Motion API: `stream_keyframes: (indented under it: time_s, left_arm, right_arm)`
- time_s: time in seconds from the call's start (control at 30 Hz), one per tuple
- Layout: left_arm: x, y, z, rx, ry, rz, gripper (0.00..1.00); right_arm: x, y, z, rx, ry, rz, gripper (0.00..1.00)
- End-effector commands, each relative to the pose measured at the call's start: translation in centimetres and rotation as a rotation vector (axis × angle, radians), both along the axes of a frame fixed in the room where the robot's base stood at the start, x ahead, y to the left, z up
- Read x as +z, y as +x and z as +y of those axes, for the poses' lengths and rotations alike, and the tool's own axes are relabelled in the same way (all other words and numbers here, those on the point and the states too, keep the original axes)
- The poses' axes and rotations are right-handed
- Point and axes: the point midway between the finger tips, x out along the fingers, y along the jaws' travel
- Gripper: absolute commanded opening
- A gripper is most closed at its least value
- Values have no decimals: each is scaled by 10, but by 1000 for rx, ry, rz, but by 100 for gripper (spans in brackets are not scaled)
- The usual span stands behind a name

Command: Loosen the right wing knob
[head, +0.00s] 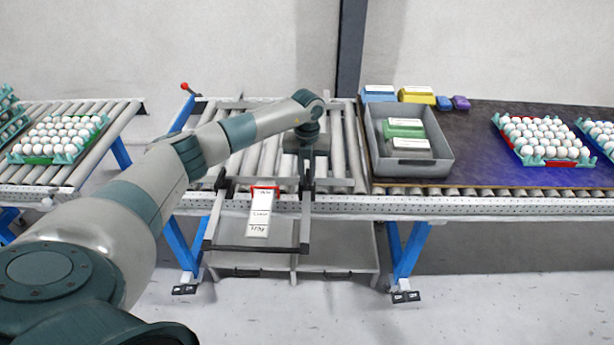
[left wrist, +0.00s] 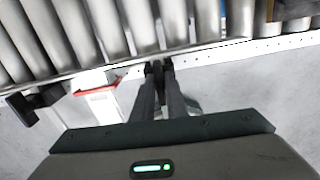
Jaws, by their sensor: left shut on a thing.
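My left gripper (head: 307,178) reaches over the roller conveyor and points down at its front rail, at the right end of a dark frame (head: 262,249). In the left wrist view its fingers (left wrist: 162,68) are closed together on a small dark piece at the rail, which I take for the right wing knob. The fingers hide most of that knob, so I cannot tell its angle. Another dark knob-like part (left wrist: 34,102) shows to the left, near the matching left arm of the frame (head: 221,182). My right gripper is not in view.
A white label with a red top (head: 260,212) hangs inside the frame, left of my gripper. A grey crate (head: 440,166) with green and grey boxes stands to the right. Egg trays (head: 560,160) lie on the dark table and on the left conveyor (head: 122,112).

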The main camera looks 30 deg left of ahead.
Motion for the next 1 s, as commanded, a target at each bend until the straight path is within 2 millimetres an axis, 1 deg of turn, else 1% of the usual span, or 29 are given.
stream_keyframes:
  time_s: [0.27, 0.3, 0.33, 0.37, 0.77, 0.87, 1.0]
  left_arm:
    - [2, 1, 1, 1, 0, -4, 0]
    - [2, 1, 1, 1, 0, -4, 22]
    - [2, 1, 1, 1, 1, -4, 29]
    - [2, 1, 1, 1, 1, -4, 31]
    - [3, 1, 0, -1, 0, -2, 31]
    - [9, 1, 0, -1, 0, -2, 31]
    - [24, 2, 1, 0, 1, -5, 31]
  right_arm:
    - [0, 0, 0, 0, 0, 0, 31]
    - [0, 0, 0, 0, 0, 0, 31]
    - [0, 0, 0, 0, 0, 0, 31]
    - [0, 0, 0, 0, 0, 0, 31]
    - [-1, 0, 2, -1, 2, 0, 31]
    - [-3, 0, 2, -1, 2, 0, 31]
    - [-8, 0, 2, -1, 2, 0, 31]
